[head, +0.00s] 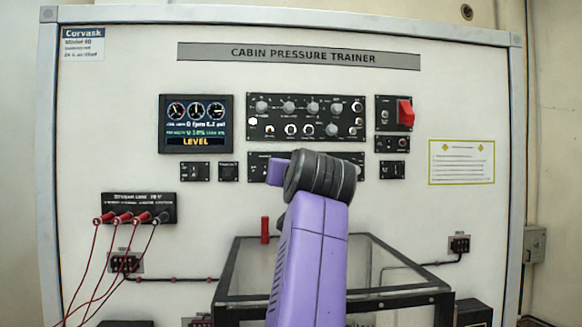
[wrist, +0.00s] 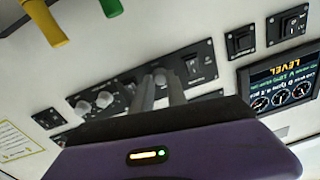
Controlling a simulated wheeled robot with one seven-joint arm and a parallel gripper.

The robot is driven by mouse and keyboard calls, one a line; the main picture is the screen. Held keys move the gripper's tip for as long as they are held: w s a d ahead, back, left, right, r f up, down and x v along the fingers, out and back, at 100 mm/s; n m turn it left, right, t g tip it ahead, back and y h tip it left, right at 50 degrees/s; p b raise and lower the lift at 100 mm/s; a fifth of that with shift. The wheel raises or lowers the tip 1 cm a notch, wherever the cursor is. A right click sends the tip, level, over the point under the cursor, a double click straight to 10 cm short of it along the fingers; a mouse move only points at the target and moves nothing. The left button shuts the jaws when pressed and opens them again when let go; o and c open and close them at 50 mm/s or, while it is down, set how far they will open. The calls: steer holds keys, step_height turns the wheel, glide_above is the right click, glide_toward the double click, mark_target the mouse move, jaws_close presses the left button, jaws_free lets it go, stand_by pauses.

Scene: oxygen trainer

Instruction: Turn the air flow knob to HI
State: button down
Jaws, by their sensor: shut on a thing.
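A knob (wrist: 159,75) on the lower black control panel (wrist: 199,52) shows between the fingertips of my gripper (wrist: 160,88) in the wrist view, which is upside down. The two grey fingers are closed around it. The fingers hide most of the knob, and its pointer and the HI label cannot be read. Two other light knobs (wrist: 104,99) sit on the same panel, and a rocker switch (wrist: 196,66) is at its other end. In the head view my purple arm covers most of this lower panel (head: 348,160) and hides the fingertips.
Above is a larger knob panel (head: 307,116), with a red guarded switch (head: 405,113) to its right and a display reading LEVEL (head: 196,123) to its left. Red leads (head: 95,262) hang at lower left.

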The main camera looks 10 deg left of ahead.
steer(key=m+p, duration=0.2)
steer(key=m, duration=0.3)
steer(key=shift+m, duration=0.4)
steer(key=shift+f, duration=0.1)
stand_by(0.3)
steer(key=c, duration=1.3)
jaws_free()
steer(key=shift+s, duration=0.1)
steer(key=b+v, duration=0.2)
steer(key=v, duration=0.5)
steer(key=shift+s+d, duration=0.1)
steer(key=shift+s, duration=0.2)
